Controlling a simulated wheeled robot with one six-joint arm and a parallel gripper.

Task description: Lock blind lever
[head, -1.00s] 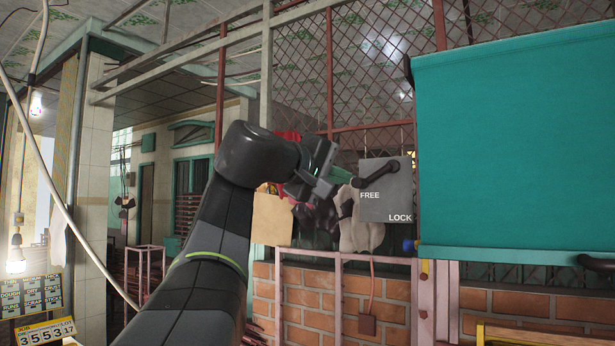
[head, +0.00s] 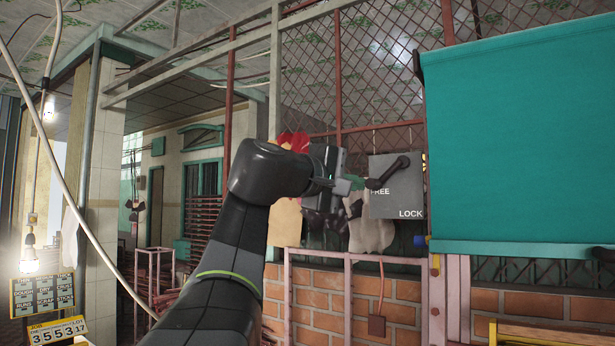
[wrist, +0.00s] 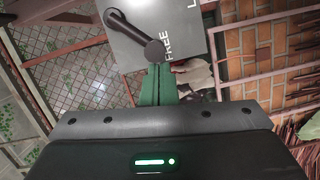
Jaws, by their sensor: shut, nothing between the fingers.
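The blind lever (head: 391,171) is a black crank on a grey plate (head: 396,200) marked FREE and LOCK. It slants from a pivot at the plate's upper right down to a knob by the word FREE. My gripper (head: 364,183) is at the plate's left edge, its green fingers shut and empty, partly covering FREE. In the wrist view the closed fingertips (wrist: 160,68) are just below the lever's knob (wrist: 155,52); I cannot tell if they touch. The teal blind (head: 520,140) hangs right of the plate.
A wire mesh screen (head: 375,80) stands behind the plate. Pale bags (head: 371,232) hang below left of it. A pink metal frame (head: 320,257) and a brick wall (head: 325,300) are underneath. A lit bulb (head: 28,262) hangs at far left.

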